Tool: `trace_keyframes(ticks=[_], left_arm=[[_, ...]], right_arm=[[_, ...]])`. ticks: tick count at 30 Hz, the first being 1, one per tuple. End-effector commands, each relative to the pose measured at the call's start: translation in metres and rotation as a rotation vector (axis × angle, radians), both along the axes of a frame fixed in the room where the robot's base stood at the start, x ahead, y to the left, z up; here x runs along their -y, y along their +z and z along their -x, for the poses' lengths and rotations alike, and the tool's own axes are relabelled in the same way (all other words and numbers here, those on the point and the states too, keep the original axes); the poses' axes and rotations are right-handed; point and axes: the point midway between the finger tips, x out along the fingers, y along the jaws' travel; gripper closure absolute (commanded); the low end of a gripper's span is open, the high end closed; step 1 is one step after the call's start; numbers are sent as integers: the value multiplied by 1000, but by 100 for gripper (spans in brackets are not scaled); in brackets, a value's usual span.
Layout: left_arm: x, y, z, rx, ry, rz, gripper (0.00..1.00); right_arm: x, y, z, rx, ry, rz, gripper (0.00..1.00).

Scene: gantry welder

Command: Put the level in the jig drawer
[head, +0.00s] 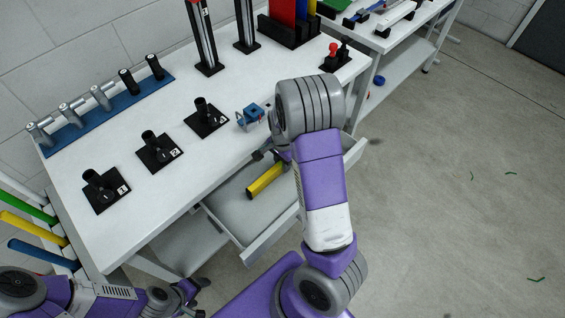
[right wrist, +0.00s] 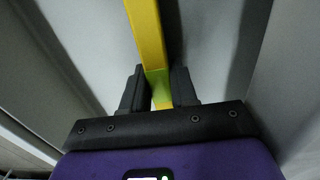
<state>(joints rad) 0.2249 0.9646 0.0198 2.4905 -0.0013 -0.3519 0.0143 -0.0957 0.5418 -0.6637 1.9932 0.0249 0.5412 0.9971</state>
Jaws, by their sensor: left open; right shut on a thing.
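The level is a yellow bar (head: 266,179) inside the open jig drawer (head: 233,209), which juts from the front of the white table. In the right wrist view the level (right wrist: 147,35) runs up from between the fingers. My right gripper (right wrist: 159,92) is shut on the level's near end, down in the drawer; in the head view my right forearm hides most of this gripper. Whether the level touches the drawer floor, I cannot tell. My left gripper (head: 196,290) is open and empty, low at the bottom left, apart from the drawer.
On the table (head: 110,226) stand several numbered black holders (head: 158,151), a blue rack of grey and black cylinders (head: 107,108) and a small blue clamp-like part (head: 250,115). Coloured bars (head: 36,228) lie at the left. Open floor (head: 450,200) is at the right.

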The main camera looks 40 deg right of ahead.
Motion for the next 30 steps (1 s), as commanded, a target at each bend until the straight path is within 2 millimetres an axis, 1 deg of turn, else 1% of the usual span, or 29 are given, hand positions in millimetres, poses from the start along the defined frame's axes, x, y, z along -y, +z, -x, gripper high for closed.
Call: trace_keyframes(ticks=[4, 5, 9, 10, 17, 20, 23, 26, 30], left_arm=[[0, -2, 0, 0, 0, 0, 28], [0, -2, 0, 0, 0, 0, 28], [0, -1, 0, 0, 0, 0, 28], [0, -1, 0, 0, 0, 0, 28], [0, -1, 0, 0, 0, 0, 28], [0, 1, 0, 0, 0, 0, 28], [0, 8, 0, 0, 0, 0, 28], [0, 18, 0, 0, 0, 0, 28], [0, 33, 0, 0, 0, 0, 28]], right_arm=[[0, -3, 0, 0, 0, 0, 100], [0, -3, 0, 0, 0, 0, 71], [0, -2, 0, 0, 0, 0, 49], [0, -2, 0, 0, 0, 0, 47], [0, -2, 0, 0, 0, 0, 47], [0, 2, 0, 1, 0, 0, 47], [0, 15, -1, 3, 0, 1, 47], [0, 36, -1, 4, 0, 1, 47], [0, 68, -1, 5, 1, 1, 47]])
